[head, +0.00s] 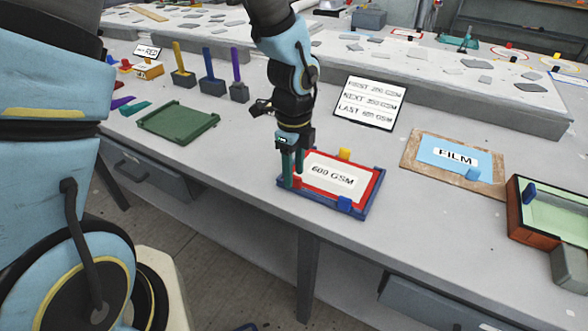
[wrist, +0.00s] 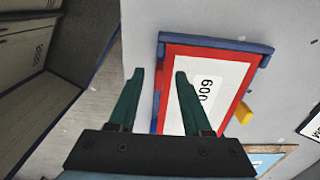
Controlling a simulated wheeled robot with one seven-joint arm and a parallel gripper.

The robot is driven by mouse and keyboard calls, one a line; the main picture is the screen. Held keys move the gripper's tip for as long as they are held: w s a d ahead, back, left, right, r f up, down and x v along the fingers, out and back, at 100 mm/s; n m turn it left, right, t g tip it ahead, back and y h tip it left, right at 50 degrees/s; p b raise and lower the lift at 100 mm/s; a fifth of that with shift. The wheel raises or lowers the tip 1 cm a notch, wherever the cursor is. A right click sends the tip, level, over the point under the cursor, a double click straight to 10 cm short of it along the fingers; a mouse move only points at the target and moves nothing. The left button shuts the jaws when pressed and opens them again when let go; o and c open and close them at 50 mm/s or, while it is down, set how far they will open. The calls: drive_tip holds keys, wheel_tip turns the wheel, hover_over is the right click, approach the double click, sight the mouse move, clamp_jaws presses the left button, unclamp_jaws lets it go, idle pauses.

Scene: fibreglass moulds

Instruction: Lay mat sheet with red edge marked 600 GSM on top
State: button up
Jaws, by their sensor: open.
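The mat sheet marked 600 GSM (head: 327,182), white with a red edge, lies in a blue tray (head: 367,210). It has a yellow block at its far side and a blue one at its near side. The sheet also shows in the wrist view (wrist: 177,51). My gripper (head: 292,182) is open at the tray's left end; in the wrist view its fingers (wrist: 160,74) stand either side of the tray's edge. I cannot tell if they touch anything. A brown-red mould (head: 522,225) with a pale green inside and a blue block stands at the right edge, partly cut off.
A blue FILM sheet (head: 447,157) lies on a brown board right of the tray. A sign (head: 370,102) listing GSM weights stands behind. An empty green tray (head: 178,122) and several upright coloured tools are at left. Bench between trays is clear.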

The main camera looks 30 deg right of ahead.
wheel_tip(320, 180, up, 11)
drive_tip(key=shift+b, duration=0.3)
idle(0.4)
drive_tip(key=shift+f, duration=0.1)
drive_tip(key=w+a+n, duration=0.4)
drive_tip(key=a+n, duration=1)
drive_tip(key=a, duration=0.1)
drive_tip(key=w+a+n+t, duration=0.1)
drive_tip(key=w+a+n, duration=0.2)
drive_tip(key=a+n, duration=1.1)
drive_tip(key=shift+w+a+f+t, duration=0.15)
drive_tip(key=shift+w+a+t, duration=0.2)
drive_tip(key=shift+a, duration=0.8)
